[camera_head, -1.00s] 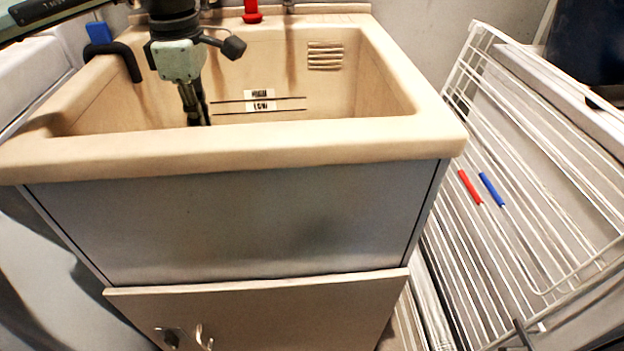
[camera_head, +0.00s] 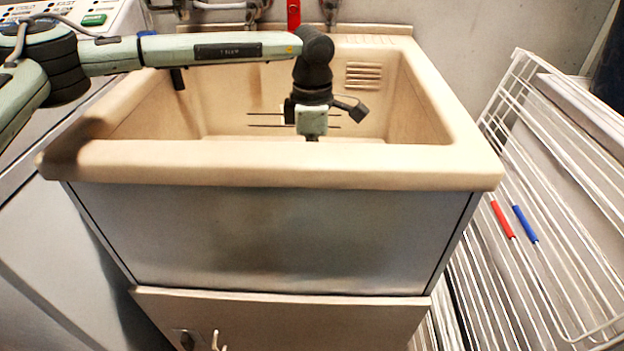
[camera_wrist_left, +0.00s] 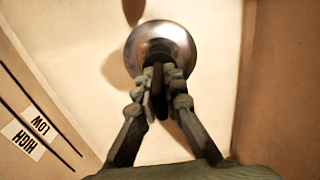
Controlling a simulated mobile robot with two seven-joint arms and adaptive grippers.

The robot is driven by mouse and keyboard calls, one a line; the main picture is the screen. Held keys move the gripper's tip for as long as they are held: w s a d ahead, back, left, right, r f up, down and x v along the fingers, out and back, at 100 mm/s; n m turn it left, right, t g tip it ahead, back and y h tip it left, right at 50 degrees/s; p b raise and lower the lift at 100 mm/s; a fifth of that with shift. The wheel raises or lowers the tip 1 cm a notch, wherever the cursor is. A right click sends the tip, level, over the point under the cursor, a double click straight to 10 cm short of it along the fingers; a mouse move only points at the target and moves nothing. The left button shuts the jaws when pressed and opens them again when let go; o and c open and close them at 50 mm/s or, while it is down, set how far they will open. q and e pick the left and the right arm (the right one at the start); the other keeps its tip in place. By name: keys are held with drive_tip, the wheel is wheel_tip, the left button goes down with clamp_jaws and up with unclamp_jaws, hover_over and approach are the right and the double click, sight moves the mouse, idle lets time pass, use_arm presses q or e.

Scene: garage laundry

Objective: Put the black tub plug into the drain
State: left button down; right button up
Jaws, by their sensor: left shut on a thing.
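The chrome round drain (camera_wrist_left: 160,42) shows in the left wrist view on the pale floor of the sink. My left gripper (camera_wrist_left: 159,82) is shut on a narrow dark piece, the black tub plug (camera_wrist_left: 158,75), with its tips overlapping the near part of the drain. I cannot tell whether the plug touches the drain or hangs above it. In the head view my left gripper (camera_head: 312,137) reaches down into the beige sink (camera_head: 280,165); its fingertips, the plug and the drain are hidden behind the front rim. My right gripper is not in view.
HIGH and LOW labels (camera_wrist_left: 30,132) mark the sink wall in the wrist view. A red handle (camera_head: 293,14) and pipes are behind the sink. A white drying rack (camera_head: 530,200) stands at right, a machine with a control panel (camera_head: 92,19) at left.

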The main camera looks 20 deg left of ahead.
use_arm(q)
wheel_tip(320, 180, down, 3)
drive_tip(key=shift+r, duration=0.2)
drive_tip(key=shift+f, duration=0.35)
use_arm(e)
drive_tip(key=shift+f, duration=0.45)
use_arm(q)
drive_tip(key=shift+f, duration=0.1)
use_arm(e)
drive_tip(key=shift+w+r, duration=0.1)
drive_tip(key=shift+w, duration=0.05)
use_arm(q)
drive_tip(key=shift+f, duration=0.2)
drive_tip(key=c, duration=2)
unclamp_jaws()
drive_tip(key=o, duration=0.4)
drive_tip(key=shift+c, duration=0.2)
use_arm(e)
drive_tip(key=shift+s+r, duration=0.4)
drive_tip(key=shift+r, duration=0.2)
use_arm(q)
drive_tip(key=shift+r, duration=0.1)
